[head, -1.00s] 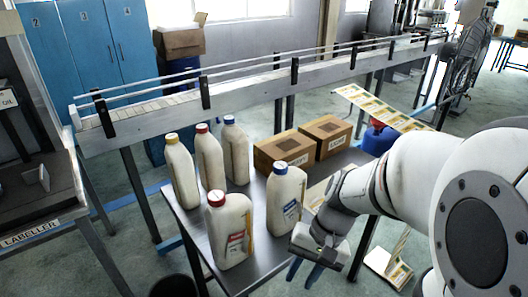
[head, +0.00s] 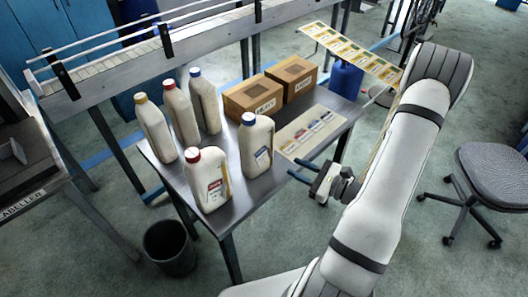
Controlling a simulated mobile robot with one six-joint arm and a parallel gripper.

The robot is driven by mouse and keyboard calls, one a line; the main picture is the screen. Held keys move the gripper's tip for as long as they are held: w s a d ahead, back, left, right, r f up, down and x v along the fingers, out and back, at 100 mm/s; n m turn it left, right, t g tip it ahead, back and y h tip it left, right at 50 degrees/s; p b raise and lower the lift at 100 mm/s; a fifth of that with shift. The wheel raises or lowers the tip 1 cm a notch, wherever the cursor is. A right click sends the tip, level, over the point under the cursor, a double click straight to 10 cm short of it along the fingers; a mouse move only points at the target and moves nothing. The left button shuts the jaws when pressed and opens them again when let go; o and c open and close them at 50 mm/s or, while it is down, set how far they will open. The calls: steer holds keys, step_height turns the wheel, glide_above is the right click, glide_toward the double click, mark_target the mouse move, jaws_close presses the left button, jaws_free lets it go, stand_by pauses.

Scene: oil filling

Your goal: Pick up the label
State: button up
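A pale label sheet (head: 297,146) lies on the right part of the metal table (head: 243,192), with small red and blue labels on it. A strip of yellow-green labels (head: 352,53) is behind the table, at the upper right. My gripper (head: 299,170) is at the table's right edge, just in front of the label sheet. Its two blue fingers point left and are apart, with nothing seen between them. A red-capped bottle (head: 208,182) and a blue-capped bottle (head: 256,147) carry front labels; I see no front labels on the three bottles behind them.
Two cardboard boxes (head: 254,97) stand at the table's back. A conveyor (head: 190,47) runs behind it. A dark bin (head: 170,247) is on the floor at front left, an office chair (head: 492,175) at right. A blue container (head: 346,80) is behind the table.

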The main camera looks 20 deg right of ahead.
mark_target(265, 158)
steer(key=shift+w+d+p+x, duration=0.15)
steer(key=shift+p+x, duration=0.35)
steer(key=shift+x, duration=1.45)
steer(key=shift+w+d+p+x, duration=0.15)
steer(key=shift+p+x, duration=0.35)
steer(key=shift+x, duration=1.4)
steer(key=shift+r, duration=0.15)
steer(key=shift+c, duration=0.3)
jaws_close()
